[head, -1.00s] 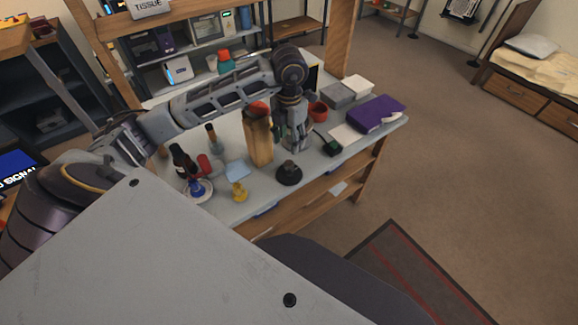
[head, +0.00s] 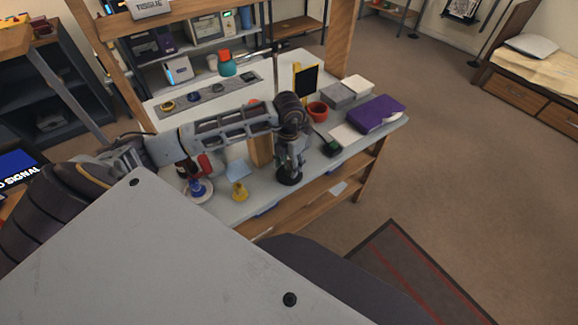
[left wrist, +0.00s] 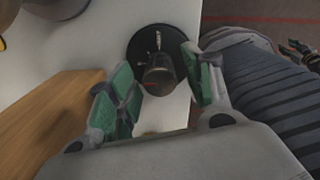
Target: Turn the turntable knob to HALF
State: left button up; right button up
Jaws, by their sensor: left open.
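The turntable knob stands on a round black base (head: 290,179) near the front edge of the bench, mostly hidden under my gripper in the head view. In the left wrist view the dark, upright knob (left wrist: 159,76) rises from the black disc (left wrist: 141,47), which has small pale marks too small to read. My left gripper (head: 289,165) points down over it. In the left wrist view the green-padded fingers (left wrist: 163,88) are open, one on each side of the knob, with a visible gap on both sides.
A wooden block (head: 261,152) stands just left of my gripper, partly behind my arm. A yellow piece (head: 239,192) and a blue-topped item on a white disc (head: 197,189) lie farther left. A red cup (head: 318,111) and a purple box (head: 375,112) are behind to the right.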

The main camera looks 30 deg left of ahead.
pick_arm(q)
jog(key=shift+f, duration=0.75)
jog(key=c, duration=1)
